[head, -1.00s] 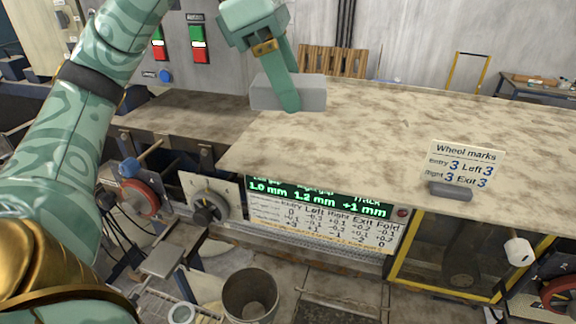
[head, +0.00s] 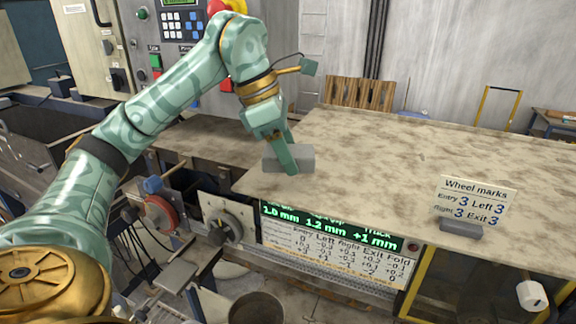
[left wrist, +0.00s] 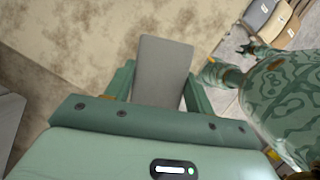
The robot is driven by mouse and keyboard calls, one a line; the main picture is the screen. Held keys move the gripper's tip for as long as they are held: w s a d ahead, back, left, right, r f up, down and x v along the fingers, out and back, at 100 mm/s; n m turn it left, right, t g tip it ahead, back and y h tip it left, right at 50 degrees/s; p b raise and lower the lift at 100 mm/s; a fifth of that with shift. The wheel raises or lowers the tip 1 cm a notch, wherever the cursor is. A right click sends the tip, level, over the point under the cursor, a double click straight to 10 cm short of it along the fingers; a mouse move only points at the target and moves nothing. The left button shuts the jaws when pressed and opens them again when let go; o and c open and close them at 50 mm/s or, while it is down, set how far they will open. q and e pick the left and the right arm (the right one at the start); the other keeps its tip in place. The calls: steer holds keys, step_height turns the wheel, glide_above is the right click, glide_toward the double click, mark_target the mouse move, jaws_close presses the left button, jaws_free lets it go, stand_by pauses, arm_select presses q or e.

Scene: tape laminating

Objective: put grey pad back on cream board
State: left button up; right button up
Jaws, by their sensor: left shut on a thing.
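The grey pad (head: 302,157) is a small plain block. My left gripper (head: 289,165) is shut on it, with one finger showing across its near face. In the head view the pad appears over the front left corner of the cream board (head: 400,160), a wide mottled top. I cannot tell whether the pad touches the board or hangs just above it. In the left wrist view the pad (left wrist: 162,72) sits between the two fingers, with the cream board (left wrist: 85,45) behind it.
A "Wheel marks" card (head: 475,200) stands at the board's front edge on a grey foot (head: 461,228). Below the edge are a green-lit display panel (head: 330,230) and a dial (head: 222,226). Most of the board is bare. A wooden pallet (head: 360,92) stands behind.

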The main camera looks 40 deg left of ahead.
arm_select(q)
steer(key=f, duration=0.3)
steer(key=shift+w+a+f+b, duration=0.2)
steer(key=shift+f+b, duration=0.1)
steer(key=shift+b, duration=0.1)
steer(key=shift+d+r, duration=0.1)
steer(key=shift+d, duration=0.05)
steer(key=o, duration=1)
steer(key=shift+f, duration=0.3)
steer(key=shift+c, duration=0.2)
arm_select(e)
steer(key=shift+a+f, duration=0.4)
steer(key=shift+a, duration=0.1)
steer(key=shift+d, duration=0.2)
arm_select(q)
steer(key=shift+r, duration=0.1)
steer(key=shift+s+r, duration=0.1)
steer(key=shift+r, duration=0.3)
steer(key=p+v, duration=0.3)
steer(key=v, duration=0.8)
steer(key=shift+r, duration=0.25)
arm_select(e)
step_height(320, 180, up, 3)
steer(key=shift+d+r, duration=0.1)
steer(key=shift+d, duration=0.05)
